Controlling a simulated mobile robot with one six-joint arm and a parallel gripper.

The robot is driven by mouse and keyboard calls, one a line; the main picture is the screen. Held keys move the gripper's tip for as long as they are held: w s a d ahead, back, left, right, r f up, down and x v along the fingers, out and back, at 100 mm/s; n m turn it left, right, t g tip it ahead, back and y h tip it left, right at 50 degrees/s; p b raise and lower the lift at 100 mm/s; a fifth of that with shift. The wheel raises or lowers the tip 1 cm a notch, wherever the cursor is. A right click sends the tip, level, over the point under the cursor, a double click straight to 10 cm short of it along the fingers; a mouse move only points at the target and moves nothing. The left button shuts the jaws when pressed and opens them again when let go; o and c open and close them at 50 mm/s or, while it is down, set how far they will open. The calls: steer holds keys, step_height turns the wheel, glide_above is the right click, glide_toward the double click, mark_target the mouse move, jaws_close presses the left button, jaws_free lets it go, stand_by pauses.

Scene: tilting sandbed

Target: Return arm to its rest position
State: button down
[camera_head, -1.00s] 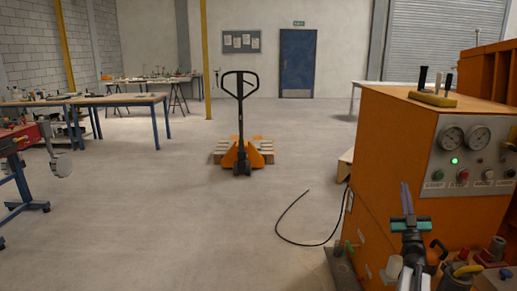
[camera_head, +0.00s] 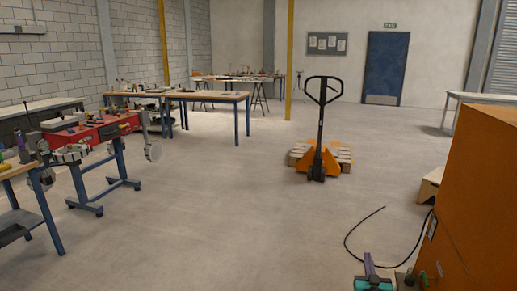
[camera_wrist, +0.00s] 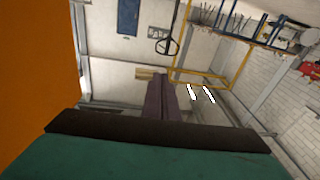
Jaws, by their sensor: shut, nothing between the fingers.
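My gripper (camera_head: 368,258) shows at the bottom edge of the head view, right of centre, with purple fingers and a teal body. It is beside the left side of the orange cabinet (camera_head: 481,210), with floor behind it. In the wrist view the purple fingers of my gripper (camera_wrist: 170,84) are together with nothing between them. The orange cabinet (camera_wrist: 35,70) fills the left of the wrist view. Most of my arm is out of the head view.
An orange pallet jack (camera_head: 319,160) stands at a wooden pallet (camera_head: 345,153) mid-floor. A black cable (camera_head: 352,236) lies on the floor near my gripper. A red bench on a blue wheeled frame (camera_head: 92,136) and workbenches (camera_head: 210,96) are left. The centre floor is clear.

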steer(key=s+a+f+g+y+p, duration=0.1)
steer(key=s+a+f+g, duration=0.15)
steer(key=a+f, duration=0.5)
steer(key=s+a+f+g+y, duration=0.1)
steer(key=s+a+f+g, duration=0.15)
steer(key=a+f, duration=0.5)
steer(key=s+a+f+n+g+y+p, duration=0.1)
steer(key=s+a+f+g, duration=0.5)
steer(key=s+f, duration=0.45)
steer(key=s+a+f+g, duration=0.2)
steer(key=s+f+g, duration=0.1)
steer(key=s, duration=0.5)
steer(key=s+a+f+g+y, duration=0.1)
steer(key=s+a+f+g, duration=0.15)
steer(key=s, duration=0.45)
steer(key=s+a+f+g, duration=0.1)
steer(key=s+f+g, duration=0.2)
steer(key=s, duration=0.5)
steer(key=s+r+n+g, duration=0.1)
steer(key=s+r+g, duration=0.2)
steer(key=s, duration=0.6)
steer(key=shift+s+a+r+g+p, duration=0.25)
steer(key=shift+s+a+g+p, duration=0.2)
steer(key=shift+g, duration=0.4)
